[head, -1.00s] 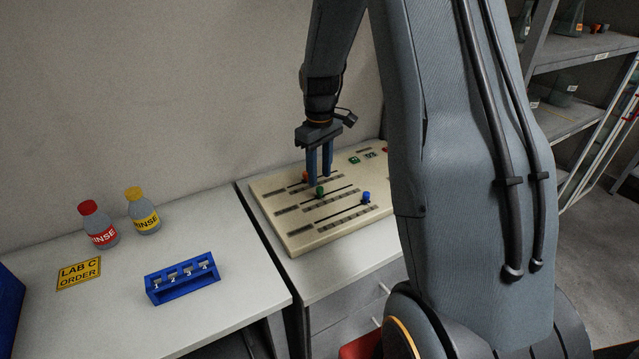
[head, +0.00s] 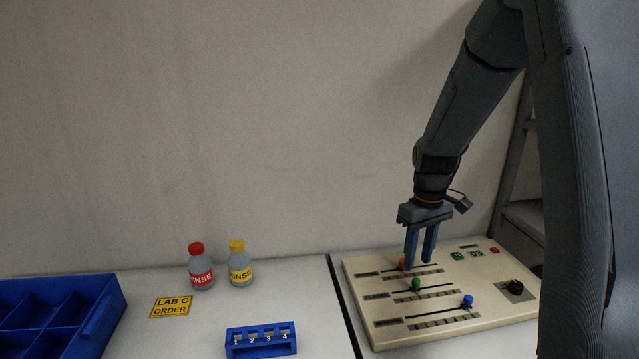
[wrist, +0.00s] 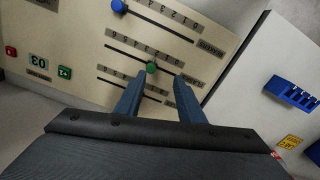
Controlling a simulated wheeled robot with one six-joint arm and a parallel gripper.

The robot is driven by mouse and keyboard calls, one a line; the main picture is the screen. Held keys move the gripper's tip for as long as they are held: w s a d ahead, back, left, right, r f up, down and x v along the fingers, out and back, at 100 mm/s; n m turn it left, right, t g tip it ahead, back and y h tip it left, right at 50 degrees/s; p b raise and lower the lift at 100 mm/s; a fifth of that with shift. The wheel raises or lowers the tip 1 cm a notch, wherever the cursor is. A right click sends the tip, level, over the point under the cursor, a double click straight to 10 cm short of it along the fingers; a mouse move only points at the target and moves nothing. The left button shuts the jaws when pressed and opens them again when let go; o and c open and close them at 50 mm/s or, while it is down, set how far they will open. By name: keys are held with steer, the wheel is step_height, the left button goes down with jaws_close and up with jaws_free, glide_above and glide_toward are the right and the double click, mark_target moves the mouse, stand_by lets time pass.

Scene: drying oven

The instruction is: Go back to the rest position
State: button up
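My gripper (head: 421,250) points down over the cream control panel (head: 377,332) on the right. Its two blue fingers are apart with nothing seen between them, and they also show in the wrist view (wrist: 158,98). In the wrist view the green knob (wrist: 151,67) lies beyond the fingertips. Whether a finger touches the orange knob I cannot tell.
To the left are a red-capped bottle (head: 201,275), a yellow-capped bottle (head: 240,270), a blue numbered rack (head: 262,350), a yellow sign (head: 171,306) and a blue divided bin (head: 118,298).

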steer(key=s+a+m, duration=0.2)
steer(key=s+a, duration=0.3)
steer(key=s, duration=0.4)
steer(key=s+a+f+m+t+b, duration=0.1)
steer(key=s+a+m, duration=0.1)
steer(key=s+a, duration=0.3)
steer(key=s, duration=0.4)
steer(key=shift+s+a+f, duration=0.15)
steer(key=shift+s+a, duration=0.05)
steer(key=shift+s, duration=0.1)
steer(key=shift+c, duration=0.5)
